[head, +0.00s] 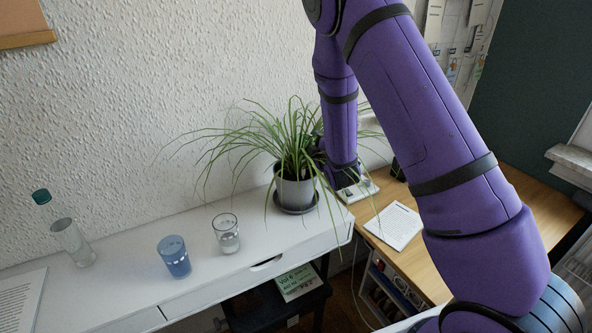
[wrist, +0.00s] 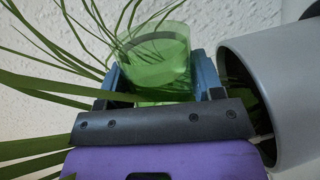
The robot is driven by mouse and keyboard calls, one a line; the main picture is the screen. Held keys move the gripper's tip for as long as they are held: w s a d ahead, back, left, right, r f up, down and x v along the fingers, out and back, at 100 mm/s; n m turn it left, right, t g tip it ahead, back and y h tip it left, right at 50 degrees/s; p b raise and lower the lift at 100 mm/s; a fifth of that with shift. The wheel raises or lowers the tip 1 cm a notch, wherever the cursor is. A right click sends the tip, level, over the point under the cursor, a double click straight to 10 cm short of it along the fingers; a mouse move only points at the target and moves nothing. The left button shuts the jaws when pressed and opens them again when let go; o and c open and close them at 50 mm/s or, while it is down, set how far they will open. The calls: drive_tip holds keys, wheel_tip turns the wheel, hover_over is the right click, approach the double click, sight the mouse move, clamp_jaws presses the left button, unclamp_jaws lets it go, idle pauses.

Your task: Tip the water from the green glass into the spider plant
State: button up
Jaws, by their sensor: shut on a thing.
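The green glass (wrist: 155,58) is clear and green-tinted, and sits between the fingers of my gripper (wrist: 158,78) in the wrist view. The spider plant (head: 285,140) stands upright in a grey pot (head: 295,192) at the right end of the white desk in the head view. The pot (wrist: 280,85) also shows close on the right of the wrist view, lying sideways in the picture. The glass's axis runs across the pot's axis, so the glass is steeply tipped. Long leaves pass beside it. Whether water is still inside I cannot tell. In the head view leaves and my arm hide the glass.
A blue glass (head: 174,257), a clear glass (head: 226,234) and a bottle with a teal cap (head: 68,235) stand on the white desk (head: 130,245). A wooden desk (head: 440,265) with a paper sheet (head: 393,226) adjoins on the right. The textured wall is close behind the plant.

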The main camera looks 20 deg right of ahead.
drive_tip(key=shift+a+r+n, duration=0.1)
drive_tip(key=shift+r+n, duration=0.25)
drive_tip(key=shift+n, duration=0.05)
idle(1.4)
drive_tip(key=shift+a+f+n+h, duration=0.2)
drive_tip(key=shift+n+h, duration=0.2)
drive_tip(key=shift+n, duration=0.2)
idle(1.3)
